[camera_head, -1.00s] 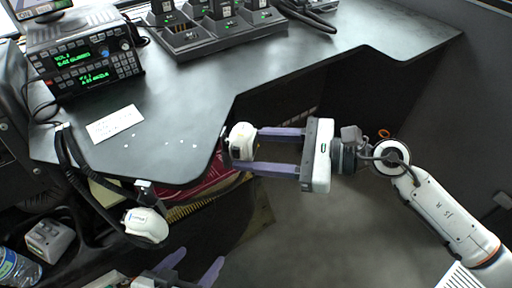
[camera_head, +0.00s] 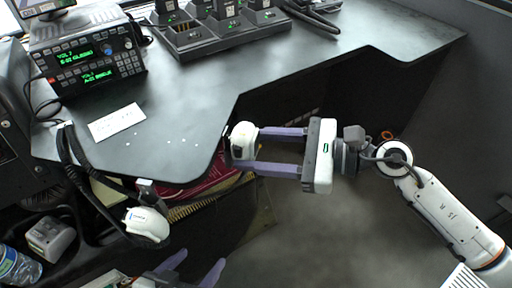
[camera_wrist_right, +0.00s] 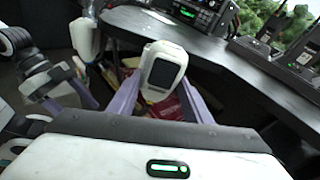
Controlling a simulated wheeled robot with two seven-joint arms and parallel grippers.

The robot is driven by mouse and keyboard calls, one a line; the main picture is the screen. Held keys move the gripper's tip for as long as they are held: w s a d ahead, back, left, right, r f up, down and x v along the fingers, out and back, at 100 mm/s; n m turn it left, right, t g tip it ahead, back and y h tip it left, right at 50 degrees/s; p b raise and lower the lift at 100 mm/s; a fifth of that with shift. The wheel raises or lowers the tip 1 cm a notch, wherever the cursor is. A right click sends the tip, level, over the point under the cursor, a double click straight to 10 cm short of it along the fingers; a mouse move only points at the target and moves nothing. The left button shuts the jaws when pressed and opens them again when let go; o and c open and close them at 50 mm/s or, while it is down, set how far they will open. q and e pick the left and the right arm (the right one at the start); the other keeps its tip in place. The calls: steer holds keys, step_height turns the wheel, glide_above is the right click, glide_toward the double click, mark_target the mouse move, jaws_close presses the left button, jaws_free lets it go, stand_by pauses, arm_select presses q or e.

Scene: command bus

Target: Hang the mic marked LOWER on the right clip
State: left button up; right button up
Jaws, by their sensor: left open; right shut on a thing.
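My right gripper (camera_head: 246,150) is shut on a white handheld mic (camera_head: 241,137). It holds the mic at the desk's front edge. In the right wrist view, the same mic (camera_wrist_right: 164,66) sits between the purple fingers with a dark panel facing the camera. A second white mic (camera_head: 146,224) hangs at the lower left below a dark clip (camera_head: 148,190); it also shows in the right wrist view (camera_wrist_right: 86,38). I cannot read LOWER on either mic. The right clip is not clearly visible, perhaps hidden near the held mic. My left gripper (camera_head: 196,270) is open and empty at the bottom.
A dark desk (camera_head: 290,75) carries a radio unit (camera_head: 85,58), a white label card (camera_head: 117,123) and a charger rack (camera_head: 205,40). Black cables (camera_head: 80,170) hang at the left. Below the desk are a red item (camera_head: 205,182) and a bottle (camera_head: 18,266). Floor space at lower right is free.

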steer(key=shift+f+b, duration=0.15)
steer(key=shift+b, duration=0.15)
steer(key=shift+f, duration=0.25)
steer(key=shift+f+b, duration=0.2)
steer(key=shift+b, duration=0.25)
steer(key=shift+f, duration=0.15)
steer(key=shift+f+b, duration=0.4)
steer(key=shift+b, duration=0.15)
stand_by(0.3)
steer(key=shift+f+b, duration=0.65)
steer(key=shift+b, duration=0.1)
steer(key=shift+f+b, duration=0.4)
steer(key=shift+b, duration=0.05)
steer(key=shift+c, duration=0.2)
